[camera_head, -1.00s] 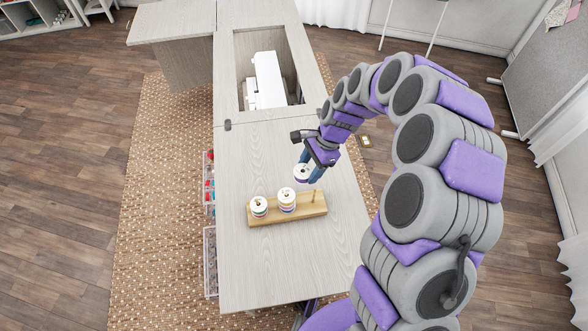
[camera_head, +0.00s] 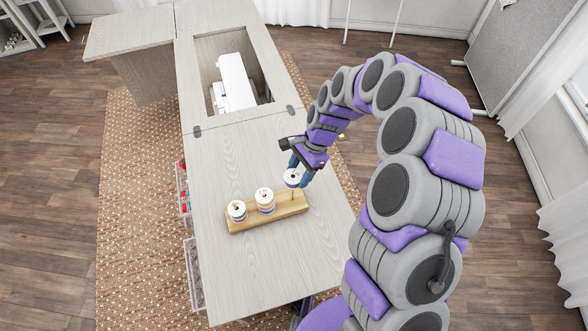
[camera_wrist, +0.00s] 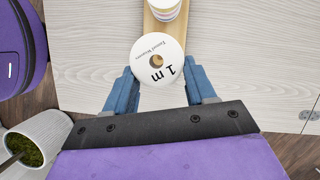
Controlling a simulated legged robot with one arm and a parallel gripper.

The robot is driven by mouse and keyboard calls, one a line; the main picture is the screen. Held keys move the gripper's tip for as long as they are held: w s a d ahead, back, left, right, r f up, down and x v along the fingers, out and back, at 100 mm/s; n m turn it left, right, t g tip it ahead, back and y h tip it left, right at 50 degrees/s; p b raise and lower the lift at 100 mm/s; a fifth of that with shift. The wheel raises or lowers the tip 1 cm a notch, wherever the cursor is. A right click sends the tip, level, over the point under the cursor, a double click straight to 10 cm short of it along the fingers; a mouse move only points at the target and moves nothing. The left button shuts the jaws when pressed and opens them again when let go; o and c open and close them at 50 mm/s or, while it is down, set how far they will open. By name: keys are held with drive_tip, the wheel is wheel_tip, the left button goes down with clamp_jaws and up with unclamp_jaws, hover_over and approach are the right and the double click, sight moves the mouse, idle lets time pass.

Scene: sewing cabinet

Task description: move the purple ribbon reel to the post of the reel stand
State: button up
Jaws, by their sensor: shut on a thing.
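The purple ribbon reel (camera_head: 292,178) has a white top and a thin dark purple edge. My gripper (camera_head: 300,176) is shut on it, with a blue finger on either side. In the wrist view, the reel (camera_wrist: 157,61) reads "1 m" and sits between the fingertips of my gripper (camera_wrist: 160,85). The wooden reel stand (camera_head: 250,221) lies on the cabinet top. Its right-hand post (camera_head: 293,195) shows directly below the held reel. Brown shows through the reel's hole; I cannot tell whether the post tip is inside it.
Two reel stacks, at the left (camera_head: 237,211) and middle (camera_head: 265,200) of the stand, are close to the held reel. The cabinet top (camera_head: 250,275) is clear in front. A white sewing machine (camera_head: 234,82) sits in the opening behind.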

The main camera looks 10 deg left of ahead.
drive_tip(key=shift+a+p, duration=0.2)
drive_tip(key=shift+p, duration=0.5)
drive_tip(key=shift+d+r+p, duration=0.1)
drive_tip(key=shift+d+p, duration=0.25)
drive_tip(key=shift+d, duration=0.1)
idle(0.7)
drive_tip(key=shift+a, duration=0.55)
drive_tip(key=shift+p, duration=0.35)
